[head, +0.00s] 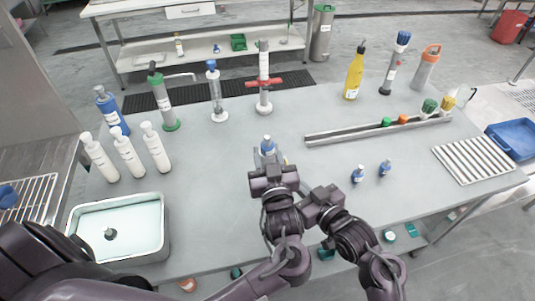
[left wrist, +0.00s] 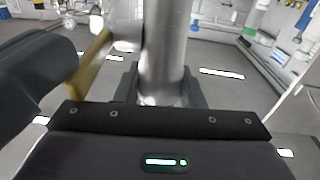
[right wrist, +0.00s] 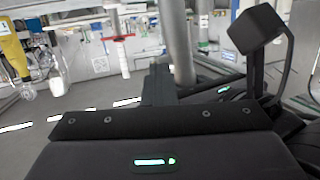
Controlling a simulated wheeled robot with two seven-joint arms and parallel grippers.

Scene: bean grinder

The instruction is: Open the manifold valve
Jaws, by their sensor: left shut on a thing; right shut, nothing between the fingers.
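A grey metal valve body (left wrist: 165,45) with a side port and a yellow lever (left wrist: 90,62) fills the upper left wrist view. In the head view its blue top (head: 268,146) shows upright at mid-table, and I take this piece for the manifold valve. My left gripper (head: 271,170) is shut around its metal cylinder. My right gripper (right wrist: 159,84) is shut and empty, close to the right of my left gripper. The metal cylinder shows just beyond its fingers in the right wrist view (right wrist: 181,40). In the head view, my right fingertips are hard to make out.
A red-handled column (head: 264,82), a blue-topped stand (head: 215,92) and a green-based stand (head: 164,98) stand at the back. White bottles (head: 126,155) and a basin (head: 118,228) are left. A rail (head: 375,130) and two small blue-capped bottles (head: 358,174) are right.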

